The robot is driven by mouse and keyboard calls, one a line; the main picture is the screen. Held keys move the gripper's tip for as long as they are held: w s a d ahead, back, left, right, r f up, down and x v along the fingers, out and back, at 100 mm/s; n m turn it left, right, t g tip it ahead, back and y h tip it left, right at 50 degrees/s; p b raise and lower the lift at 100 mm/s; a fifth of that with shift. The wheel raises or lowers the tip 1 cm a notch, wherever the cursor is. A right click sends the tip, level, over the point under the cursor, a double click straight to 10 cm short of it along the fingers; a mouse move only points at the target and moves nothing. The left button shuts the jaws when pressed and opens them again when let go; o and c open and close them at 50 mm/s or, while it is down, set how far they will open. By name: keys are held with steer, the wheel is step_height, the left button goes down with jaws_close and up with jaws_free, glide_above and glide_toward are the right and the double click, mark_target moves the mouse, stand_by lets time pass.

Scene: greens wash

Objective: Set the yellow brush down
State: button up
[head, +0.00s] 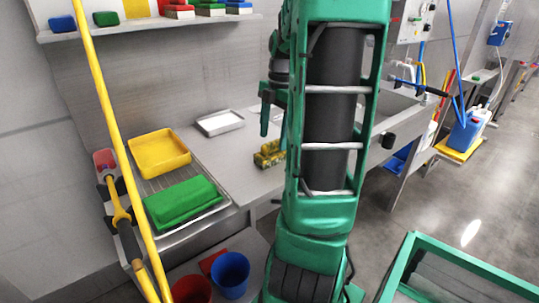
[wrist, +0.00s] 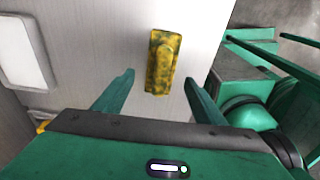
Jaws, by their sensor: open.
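The yellow brush (wrist: 163,50), mottled with dark stains, lies on the pale grey counter (wrist: 100,40) in the wrist view. In the head view the yellow brush (head: 266,158) shows left of my arm, partly covered by it. My gripper (wrist: 158,77) is open, with one green finger on each side of the brush in the picture and a gap on both sides. I see no contact between fingers and brush. How far the fingertips are above the counter is hard to tell. My arm hides much of the gripper in the head view.
A white tray (head: 219,123) lies on the counter behind the brush. A yellow tub (head: 159,153) and a green block (head: 183,201) sit on the rack at left. Red (head: 191,291) and blue (head: 230,275) buckets stand below. A sink (head: 385,108) is at right. Bare counter surrounds the brush.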

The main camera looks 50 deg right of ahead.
mark_target(273, 141)
steer(key=shift+f, duration=2.3)
steer(key=c, duration=1.3)
steer(key=shift+r, duration=0.1)
steer(key=shift+w+r, duration=0.1)
steer(key=shift+r, duration=0.45)
step_height(273, 141, up, 3)
steer(key=shift+f, duration=0.1)
steer(key=s+a+r, duration=0.3)
steer(key=a+r, duration=0.4)
steer(key=a, duration=0.4)
steer(key=shift+s, duration=0.3)
